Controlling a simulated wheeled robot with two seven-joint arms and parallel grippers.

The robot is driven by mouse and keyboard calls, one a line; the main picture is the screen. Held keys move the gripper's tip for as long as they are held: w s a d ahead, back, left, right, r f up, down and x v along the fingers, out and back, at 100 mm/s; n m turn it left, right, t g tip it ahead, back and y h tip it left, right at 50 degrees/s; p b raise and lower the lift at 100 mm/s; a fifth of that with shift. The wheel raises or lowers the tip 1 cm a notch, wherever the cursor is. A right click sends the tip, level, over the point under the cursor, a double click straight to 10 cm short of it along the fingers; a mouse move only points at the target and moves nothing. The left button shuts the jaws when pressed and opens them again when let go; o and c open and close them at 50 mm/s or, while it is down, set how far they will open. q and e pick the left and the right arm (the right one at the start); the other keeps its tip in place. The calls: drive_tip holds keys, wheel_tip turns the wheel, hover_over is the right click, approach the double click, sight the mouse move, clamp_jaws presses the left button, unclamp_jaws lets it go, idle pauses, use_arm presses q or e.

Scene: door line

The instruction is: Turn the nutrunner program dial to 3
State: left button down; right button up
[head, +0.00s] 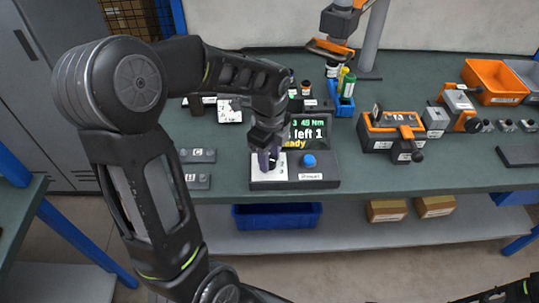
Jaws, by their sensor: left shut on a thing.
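The nutrunner controller (326,151) stands on the bench in front of me. Its screen (308,132) is partly covered by my left gripper; I can read "3 49 Nm", "left 1" and "ready". A white dial plate (261,183) is at its front left. My left gripper (268,161) points down over this plate and is shut on the program dial. The fingers hide most of the dial, so its pointer cannot be read. My right gripper is outside the picture; only a piece of that arm shows at the bottom right.
A blue button (309,161) sits close to the right of the dial. Grey blocks (198,156) lie to the left. A blue bin (346,104), an orange fixture (385,134) and an orange tray (493,80) stand to the right. A tool (340,22) hangs above.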

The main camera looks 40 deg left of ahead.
use_arm(q)
drive_tip(key=shift+m, duration=0.3)
drive_tip(key=c, duration=1)
unclamp_jaws()
drive_tip(key=shift+o, duration=0.2)
drive_tip(key=shift+r, duration=0.1)
wheel_tip(320, 180, up, 8)
drive_tip(key=shift+f, duration=0.15)
